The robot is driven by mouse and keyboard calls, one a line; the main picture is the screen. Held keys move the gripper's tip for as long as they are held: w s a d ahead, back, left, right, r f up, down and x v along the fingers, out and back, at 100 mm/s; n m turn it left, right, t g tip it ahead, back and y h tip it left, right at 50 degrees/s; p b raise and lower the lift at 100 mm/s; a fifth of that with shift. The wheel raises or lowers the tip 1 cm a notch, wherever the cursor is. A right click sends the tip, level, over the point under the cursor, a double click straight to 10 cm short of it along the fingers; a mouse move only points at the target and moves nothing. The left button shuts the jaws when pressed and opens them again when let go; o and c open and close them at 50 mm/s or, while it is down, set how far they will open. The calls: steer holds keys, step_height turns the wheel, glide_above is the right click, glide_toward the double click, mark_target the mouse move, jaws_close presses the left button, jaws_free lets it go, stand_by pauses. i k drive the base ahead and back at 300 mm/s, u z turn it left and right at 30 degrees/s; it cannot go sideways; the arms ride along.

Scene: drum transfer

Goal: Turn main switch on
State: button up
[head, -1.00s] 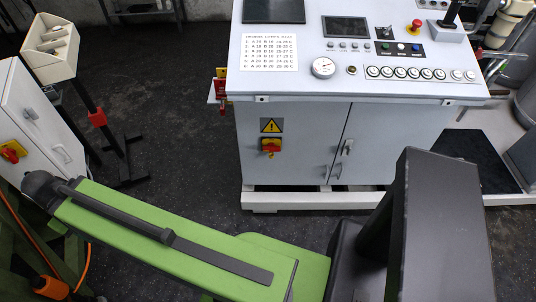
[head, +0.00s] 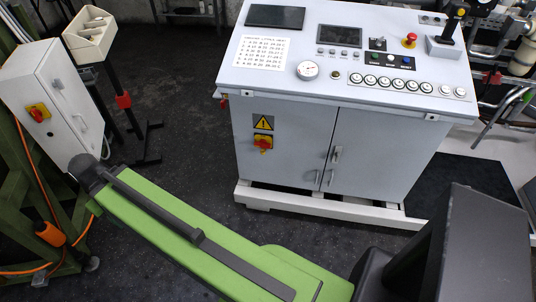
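A red and yellow rotary switch (head: 263,143) sits on the left door of the grey control cabinet (head: 290,150), under a yellow warning triangle (head: 263,122). A second red and yellow switch (head: 39,112) is on the white box (head: 58,95) at the left. The frames do not show which one is the main switch, and their knob positions are too small to read. My green arm reaches from the lower right to a dark joint at the left, below the white box. My gripper is not in view.
The cabinet top carries a button panel, a gauge (head: 307,70), a red emergency button (head: 410,40) and a joystick (head: 446,40). A cream bin (head: 90,33) stands on a post at the left. Green framework with orange cables is at the far left. Dark floor between is clear.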

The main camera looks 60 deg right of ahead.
mark_target(262, 143)
steer(key=z, duration=0.2)
steer(key=i, duration=0.9)
steer(key=u, duration=0.1)
